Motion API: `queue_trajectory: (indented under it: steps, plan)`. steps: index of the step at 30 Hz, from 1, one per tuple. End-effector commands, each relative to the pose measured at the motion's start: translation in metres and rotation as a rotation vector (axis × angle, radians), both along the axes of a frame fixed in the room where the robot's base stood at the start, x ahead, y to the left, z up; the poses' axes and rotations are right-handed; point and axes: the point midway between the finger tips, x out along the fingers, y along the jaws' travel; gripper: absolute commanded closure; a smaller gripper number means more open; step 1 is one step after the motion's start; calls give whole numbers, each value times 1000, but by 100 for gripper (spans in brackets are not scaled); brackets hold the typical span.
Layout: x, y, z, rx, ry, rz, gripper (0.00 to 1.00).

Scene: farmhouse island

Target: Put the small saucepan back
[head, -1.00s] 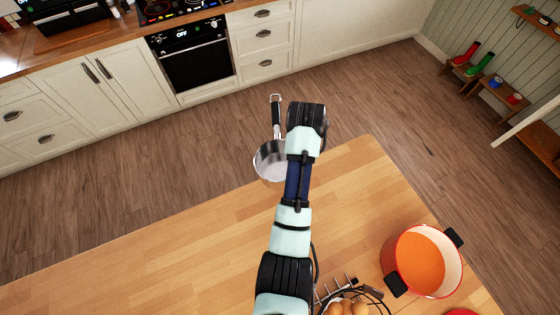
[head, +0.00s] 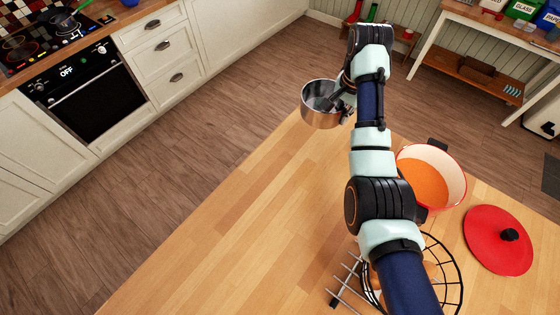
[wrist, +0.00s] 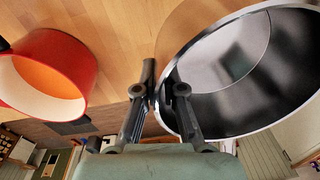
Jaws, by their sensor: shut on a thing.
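The small saucepan (head: 318,117) is shiny steel, held in the air by the far edge of the wooden island in the head view. In the wrist view its open inside and rim (wrist: 262,70) fill the right side. My gripper (head: 338,98) is shut on the saucepan's wall at the rim; the wrist view shows its fingers (wrist: 160,80) at the near rim, one seeming inside the pan and one outside. The pan looks empty. Its handle is not clearly seen; my arm hides that side in the head view.
A red pot (head: 447,190) with orange contents stands on the island (head: 235,235), beside a red lid (head: 490,232). A black wire basket (head: 455,262) and a metal rack (head: 345,290) lie under my arm. A black hob (head: 45,38) is on the far left counter. The island's left part is clear.

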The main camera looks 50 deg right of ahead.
Motion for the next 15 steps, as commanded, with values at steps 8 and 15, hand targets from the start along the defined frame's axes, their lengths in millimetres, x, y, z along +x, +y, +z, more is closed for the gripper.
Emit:
queue_trajectory:
  steps: [8, 15]
  plan:
    - [-14, -13, -11, 1, -4, -60, 100]
    - [-14, -12, -76, 5, 0, -58, 100]
